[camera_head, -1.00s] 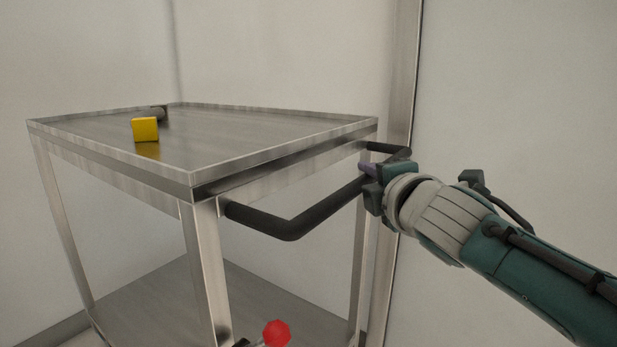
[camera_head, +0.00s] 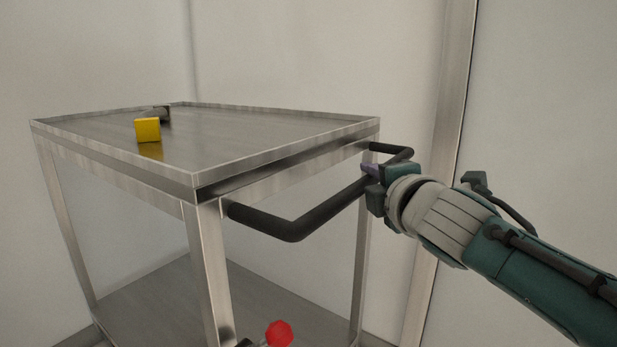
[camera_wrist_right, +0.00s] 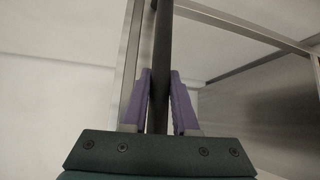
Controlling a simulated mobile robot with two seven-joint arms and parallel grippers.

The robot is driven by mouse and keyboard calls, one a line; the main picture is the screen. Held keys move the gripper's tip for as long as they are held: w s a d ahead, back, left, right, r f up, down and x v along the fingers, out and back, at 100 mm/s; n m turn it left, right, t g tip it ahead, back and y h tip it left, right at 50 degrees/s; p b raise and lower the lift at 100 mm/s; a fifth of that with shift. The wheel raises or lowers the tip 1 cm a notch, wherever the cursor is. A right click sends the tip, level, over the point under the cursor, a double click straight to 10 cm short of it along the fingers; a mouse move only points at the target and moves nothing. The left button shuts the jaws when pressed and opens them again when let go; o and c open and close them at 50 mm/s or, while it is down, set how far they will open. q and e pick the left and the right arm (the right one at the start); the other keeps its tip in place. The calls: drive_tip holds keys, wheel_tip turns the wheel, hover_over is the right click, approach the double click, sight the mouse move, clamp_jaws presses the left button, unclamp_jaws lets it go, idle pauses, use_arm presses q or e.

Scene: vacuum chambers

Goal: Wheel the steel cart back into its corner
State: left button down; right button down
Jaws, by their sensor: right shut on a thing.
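The steel cart (camera_head: 260,150) stands at the left and middle of the head view, with a rimmed top tray and a lower shelf. Its black push handle (camera_head: 300,226) sticks out on the side facing right. My right gripper (camera_head: 372,178) is shut on the far part of the handle bar. In the right wrist view the purple fingers (camera_wrist_right: 160,100) lie on both sides of the black bar (camera_wrist_right: 162,60). My left gripper is not in view.
A yellow block (camera_head: 147,130) and a grey rounded object (camera_head: 157,114) lie on the cart's top. A red knob (camera_head: 279,333) shows at the bottom edge. Pale walls stand behind, with a corner line at the upper left and a metal post (camera_head: 441,170) right of the cart.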

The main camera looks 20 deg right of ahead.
drive_tip(key=shift+a, duration=0.1)
drive_tip(key=c, duration=0.7)
unclamp_jaws()
drive_tip(key=shift+w, duration=0.1)
drive_tip(key=shift+s+r+p, duration=0.15)
drive_tip(key=shift+s+p, duration=0.3)
drive_tip(key=s+p, duration=0.1)
drive_tip(key=s, duration=0.2)
drive_tip(key=s+p, duration=0.1)
drive_tip(key=s, duration=0.2)
drive_tip(key=s+a+r+p, duration=0.1)
drive_tip(key=s, duration=0.2)
